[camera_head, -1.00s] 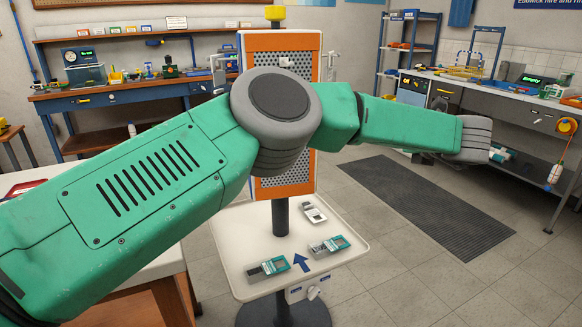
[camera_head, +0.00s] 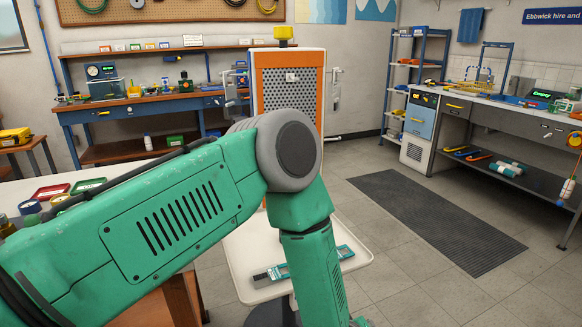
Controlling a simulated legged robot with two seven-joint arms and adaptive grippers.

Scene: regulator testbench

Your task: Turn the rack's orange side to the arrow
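The rack (camera_head: 300,98) stands behind my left arm, with a perforated grey panel in an orange frame facing me. Its top edge and a narrow right edge look white, and a yellow knob sits on top. Hooked tools hang at its left and right sides. My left arm covers its lower part and the pole. The white tray (camera_head: 244,250) under it is partly covered too, and the arrow is hidden. My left arm bends at the elbow and runs down out of the bottom edge; its gripper is out of frame. My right gripper is not in view.
Teal-and-grey devices (camera_head: 275,273) lie on the tray, partly hidden by my arm. A table with small coloured trays (camera_head: 52,191) is at left. Workbenches stand at the back left and right, with blue shelving (camera_head: 408,80) between. The floor around the dark mat (camera_head: 430,220) is clear.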

